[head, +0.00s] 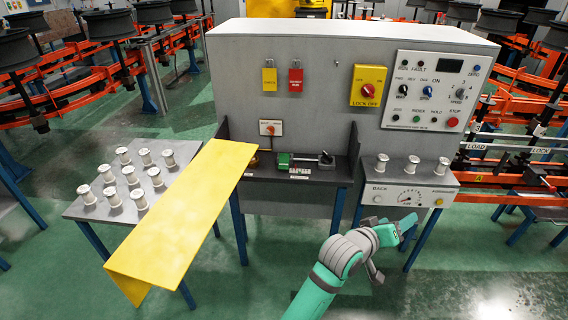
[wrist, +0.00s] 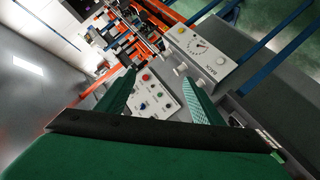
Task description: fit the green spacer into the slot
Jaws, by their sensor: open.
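A small green block (head: 284,160), which looks like the green spacer, sits on the dark shelf (head: 262,172) in the recess of the grey cabinet. A grey bar runs right from it to a dark knob (head: 326,160). The slot is too small to make out. My gripper (head: 393,245) is in front of the cabinet's right side, below the gauge box, well right of the block and apart from it. In the wrist view, the two fingers of my gripper (wrist: 162,74) are spread with nothing between them. A small green patch at the lower right there may be the same block.
A yellow sloping panel (head: 190,215) stands left of the recess, beside a table (head: 75,208) with several white spools. Open floor lies in front.

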